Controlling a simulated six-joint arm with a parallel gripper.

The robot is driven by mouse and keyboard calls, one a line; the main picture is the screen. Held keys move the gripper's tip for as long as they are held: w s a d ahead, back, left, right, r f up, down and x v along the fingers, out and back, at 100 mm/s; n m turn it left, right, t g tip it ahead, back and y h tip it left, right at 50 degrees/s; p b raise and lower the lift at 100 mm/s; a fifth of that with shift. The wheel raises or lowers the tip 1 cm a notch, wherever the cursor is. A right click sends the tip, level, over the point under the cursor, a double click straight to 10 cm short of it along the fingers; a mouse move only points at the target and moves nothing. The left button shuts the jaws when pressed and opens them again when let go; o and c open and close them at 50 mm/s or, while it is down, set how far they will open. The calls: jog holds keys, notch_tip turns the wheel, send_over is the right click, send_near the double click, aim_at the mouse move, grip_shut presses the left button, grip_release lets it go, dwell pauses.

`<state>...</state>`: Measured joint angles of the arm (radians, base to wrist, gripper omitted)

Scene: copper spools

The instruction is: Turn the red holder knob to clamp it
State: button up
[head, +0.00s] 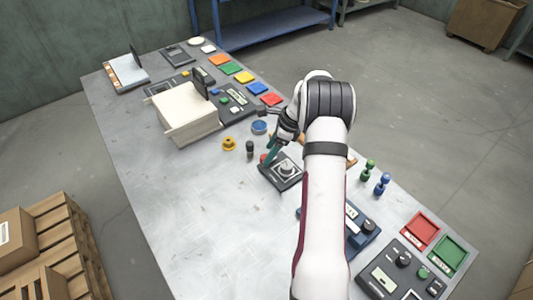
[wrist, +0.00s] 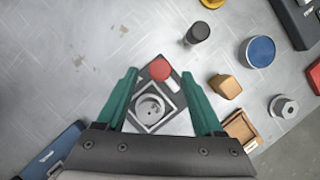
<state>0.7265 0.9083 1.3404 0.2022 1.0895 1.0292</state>
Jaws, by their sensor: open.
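The red knob (head: 264,158) is on the far-left side of a dark holder (head: 275,181) with a round silver part on top. In the wrist view the red knob (wrist: 159,69) appears between the tips of my gripper (wrist: 159,74), with the grey ring of the holder (wrist: 152,107) nearer the palm. The green fingers are spread, with visible gaps either side of the knob. In the head view my gripper (head: 268,157) points down at the knob. I cannot tell whether it touches it.
A black cylinder (wrist: 197,33), a blue round container (wrist: 257,52), an orange-brown block (wrist: 224,86) and a grey hex nut (wrist: 284,108) stand nearby. A blue device (head: 352,228) lies right of the holder, partly behind my arm. The table's left front (head: 195,235) is clear.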

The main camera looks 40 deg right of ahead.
jog(key=shift+x, duration=1.25)
grip_shut()
